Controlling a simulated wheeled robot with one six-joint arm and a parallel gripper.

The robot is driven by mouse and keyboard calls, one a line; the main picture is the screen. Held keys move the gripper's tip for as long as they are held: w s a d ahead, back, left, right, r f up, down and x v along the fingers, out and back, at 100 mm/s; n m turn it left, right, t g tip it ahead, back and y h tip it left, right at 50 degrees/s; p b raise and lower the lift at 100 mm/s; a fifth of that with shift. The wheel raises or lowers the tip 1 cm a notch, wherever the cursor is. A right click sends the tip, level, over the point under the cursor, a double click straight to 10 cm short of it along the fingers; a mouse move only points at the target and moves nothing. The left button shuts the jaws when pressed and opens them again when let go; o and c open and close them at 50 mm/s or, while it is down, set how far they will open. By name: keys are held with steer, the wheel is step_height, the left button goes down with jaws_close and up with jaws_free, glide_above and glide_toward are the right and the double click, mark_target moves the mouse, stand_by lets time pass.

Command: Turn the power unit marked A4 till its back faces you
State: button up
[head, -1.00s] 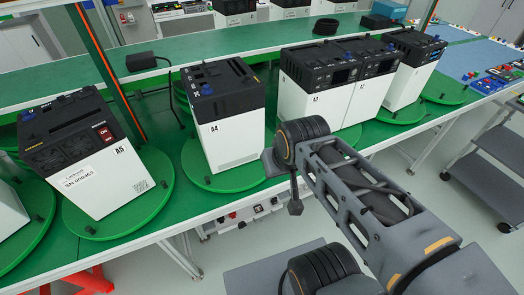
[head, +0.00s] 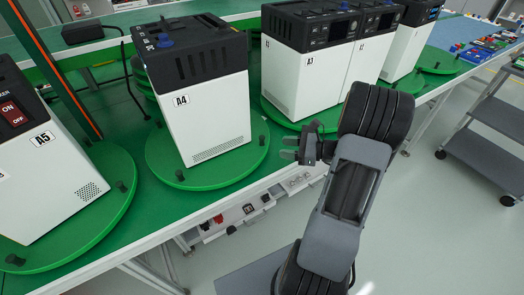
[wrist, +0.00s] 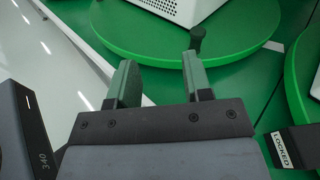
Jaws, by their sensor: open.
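The power unit marked A4 (head: 205,105), white with a black top, stands upright on a round green turntable (head: 180,178). Its A4 label and a vented white side face the head camera. Small black pegs stand on the turntable rim, one of them (head: 262,140) at its right edge. My gripper (head: 290,148) is just right of the turntable's rim, apart from the unit. In the wrist view my gripper (wrist: 158,82) is open and empty, its right finger close to a black peg (wrist: 197,38). I cannot tell whether they touch. The unit's lower corner shows above.
Unit A5 (head: 45,170) stands on its own turntable at left, unit A3 (head: 305,70) and others at right. An orange-edged post (head: 55,68) rises between A5 and A4. In the wrist view a tag reading LOCKED (wrist: 283,151) is at lower right.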

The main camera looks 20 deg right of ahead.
mark_target(262, 139)
steer(key=d+f+m+t, duration=0.1)
steer(key=d, duration=0.1)
steer(key=d+f+m+t+b, duration=0.1)
steer(key=f, duration=0.1)
steer(key=shift+w+d+f+m+t+h, duration=0.1)
steer(key=shift+d+m+t+h, duration=0.2)
steer(key=shift+d+t+h, duration=0.1)
steer(key=shift+w+d+f+m, duration=0.1)
steer(key=shift+w+f+m, duration=0.1)
steer(key=shift+m, duration=0.1)
steer(key=shift+t, duration=0.3)
steer(key=x, duration=1.3)
steer(key=shift+w+f, duration=0.1)
steer(key=shift+d, duration=0.1)
jaws_close()
